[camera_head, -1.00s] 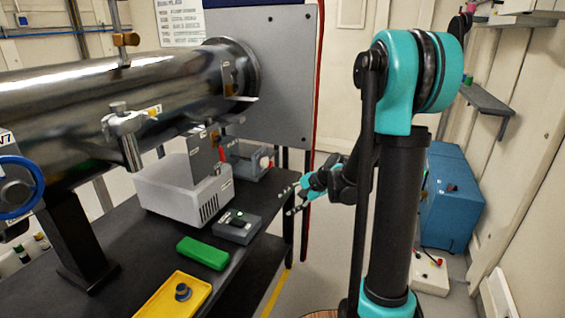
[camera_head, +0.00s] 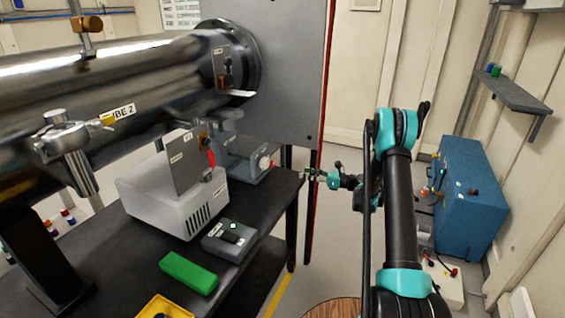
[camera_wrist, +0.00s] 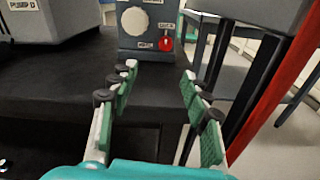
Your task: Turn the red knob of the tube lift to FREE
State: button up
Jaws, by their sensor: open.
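The red knob (camera_wrist: 165,43) is on the front of a grey box (camera_wrist: 130,42), beside a round white dial (camera_wrist: 135,20). Small labels sit above and left of the knob; I cannot read them surely. In the head view the box (camera_head: 240,157) stands at the far end of the bench, below the tube, with the red knob (camera_head: 272,164) small at its right. My gripper (camera_wrist: 160,72) is open and empty, its fingers pointing at the box with the knob ahead between their lines, apart from it. It also shows in the head view (camera_head: 308,175), right of the box.
The dark bench (camera_head: 140,255) bears a white pump box (camera_head: 175,200), a small grey switch box (camera_head: 230,240), a green block (camera_head: 188,272) and a yellow tray (camera_head: 165,308). A red upright (camera_wrist: 275,80) stands right of my gripper. Floor to the right is open before a blue cabinet (camera_head: 468,205).

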jog(key=shift+m, duration=0.3)
jog(key=x, duration=1.1)
jog(key=w+x, duration=0.1)
jog(key=x, duration=0.5)
jog(key=shift+w+d, duration=0.15)
grip_shut()
